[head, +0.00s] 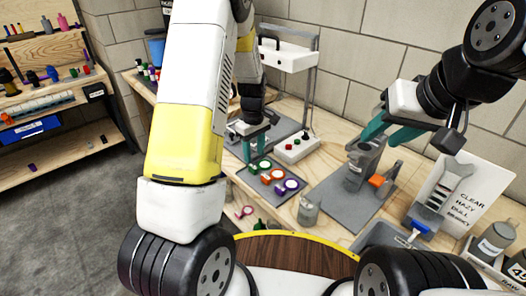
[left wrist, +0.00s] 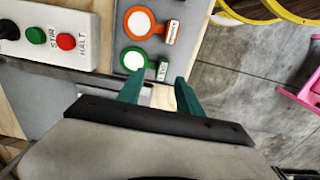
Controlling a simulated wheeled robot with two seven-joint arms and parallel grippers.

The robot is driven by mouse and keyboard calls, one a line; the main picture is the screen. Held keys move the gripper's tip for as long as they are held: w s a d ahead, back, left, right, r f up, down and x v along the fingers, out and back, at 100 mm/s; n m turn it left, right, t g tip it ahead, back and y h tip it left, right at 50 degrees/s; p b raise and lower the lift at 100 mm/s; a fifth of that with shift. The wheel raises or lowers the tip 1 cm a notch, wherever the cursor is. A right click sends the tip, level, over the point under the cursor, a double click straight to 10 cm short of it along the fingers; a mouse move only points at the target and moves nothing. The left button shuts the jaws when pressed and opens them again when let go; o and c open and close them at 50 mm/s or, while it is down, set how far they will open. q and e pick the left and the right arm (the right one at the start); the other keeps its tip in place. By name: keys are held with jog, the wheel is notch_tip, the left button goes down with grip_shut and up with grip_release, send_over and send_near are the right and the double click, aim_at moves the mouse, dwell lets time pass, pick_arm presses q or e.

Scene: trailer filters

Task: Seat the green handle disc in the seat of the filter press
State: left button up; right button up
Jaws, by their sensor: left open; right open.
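The green handle disc (head: 262,165) lies on a dark tray, a white round face in a green ring with a short labelled handle. It also shows in the left wrist view (left wrist: 133,61), its handle just beyond the fingertips. My left gripper (head: 258,143) is open and empty beside the disc; its teal fingers also show in the left wrist view (left wrist: 160,82). A grey upright device (head: 362,165), which looks like the filter press, stands on a grey plate; its seat cannot be made out. My right gripper (head: 408,140) is open above and right of that device.
An orange disc (head: 272,176) and a purple disc (head: 291,186) lie beside the green one. A white button box (head: 297,148) stands behind them. A small grey jar (head: 308,210) stands in front. A white sign (head: 476,190) and a blue-marked device are at right.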

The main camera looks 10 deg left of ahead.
aim_at(253, 166)
pick_arm(q)
jog(key=f, duration=0.6)
jog(key=shift+s+a, duration=0.1)
jog(key=shift+a, duration=0.15)
grip_shut()
